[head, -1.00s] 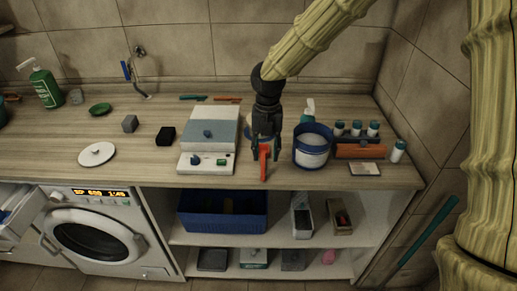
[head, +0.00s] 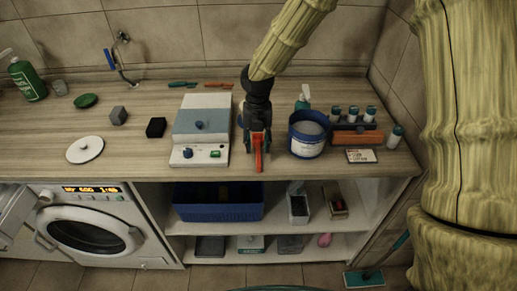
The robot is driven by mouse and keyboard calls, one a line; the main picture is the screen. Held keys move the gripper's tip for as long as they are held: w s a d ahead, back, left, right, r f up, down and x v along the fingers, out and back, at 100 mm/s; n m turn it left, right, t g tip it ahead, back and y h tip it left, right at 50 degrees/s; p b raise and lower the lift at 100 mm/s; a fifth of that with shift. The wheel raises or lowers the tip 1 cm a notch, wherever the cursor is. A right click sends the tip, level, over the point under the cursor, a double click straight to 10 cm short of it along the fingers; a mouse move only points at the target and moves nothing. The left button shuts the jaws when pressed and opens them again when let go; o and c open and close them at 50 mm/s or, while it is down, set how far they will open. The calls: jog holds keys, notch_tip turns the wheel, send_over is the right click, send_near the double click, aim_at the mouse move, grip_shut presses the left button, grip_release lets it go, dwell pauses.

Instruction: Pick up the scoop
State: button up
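My gripper (head: 257,148) points down over the counter, between the white and grey box device and the blue tub. A narrow orange-red object (head: 259,152) shows at its fingertips, upright in the picture, near the counter's front edge. It may be the scoop's handle; no scoop bowl is clear to me. The dark fingers overlap the object, and I cannot tell whether they grip it or only stand around it.
The white and grey device (head: 187,158) stands close on the left. Bare counter (head: 120,170) lies further left.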

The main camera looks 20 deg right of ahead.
aim_at(258, 153)
jog(key=shift+s+d+f+p, duration=0.15)
jog(key=shift+f+p, duration=0.2)
jog(key=shift+f, duration=0.75)
jog(key=shift+s+a+f+p, duration=0.1)
jog(key=shift+f+p, duration=0.25)
jog(key=shift+f, duration=0.75)
grip_shut()
